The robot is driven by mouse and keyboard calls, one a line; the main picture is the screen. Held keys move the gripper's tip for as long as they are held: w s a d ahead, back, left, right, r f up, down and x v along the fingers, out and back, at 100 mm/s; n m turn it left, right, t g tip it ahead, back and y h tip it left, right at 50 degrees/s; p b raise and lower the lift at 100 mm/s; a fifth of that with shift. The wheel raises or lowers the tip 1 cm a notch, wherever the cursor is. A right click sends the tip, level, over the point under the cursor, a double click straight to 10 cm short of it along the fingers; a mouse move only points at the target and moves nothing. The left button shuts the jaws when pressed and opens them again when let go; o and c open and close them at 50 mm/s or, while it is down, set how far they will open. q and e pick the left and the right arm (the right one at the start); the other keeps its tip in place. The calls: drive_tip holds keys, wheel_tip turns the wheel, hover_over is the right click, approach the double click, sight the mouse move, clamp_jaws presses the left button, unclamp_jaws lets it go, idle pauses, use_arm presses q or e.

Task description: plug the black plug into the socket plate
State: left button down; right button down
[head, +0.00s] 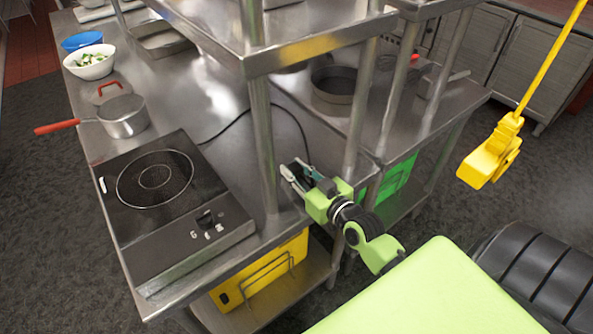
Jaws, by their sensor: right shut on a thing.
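My right gripper (293,175) reaches in from the lower right over the steel table, by its front post. It is shut, and a black cord (285,108) runs across the tabletop to it from behind the cooktop. The black plug is hard to make out between the fingers; the gripper and its small size hide its shape. I cannot clearly identify a socket plate. My left gripper is not in view.
A black cooktop (155,180) lies on the left of the steel table. A red-handled pot (122,117) and a white bowl (90,64) stand behind it. Steel posts (263,145) and an upper shelf (320,49) crowd the gripper. A round pan (334,90) stands beyond.

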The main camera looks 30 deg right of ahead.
drive_tip(key=c, duration=1.7)
unclamp_jaws()
drive_tip(key=s, duration=0.4)
drive_tip(key=s+r, duration=0.1)
drive_tip(key=s, duration=0.7)
drive_tip(key=shift+d+r, duration=0.2)
drive_tip(key=shift+r, duration=0.2)
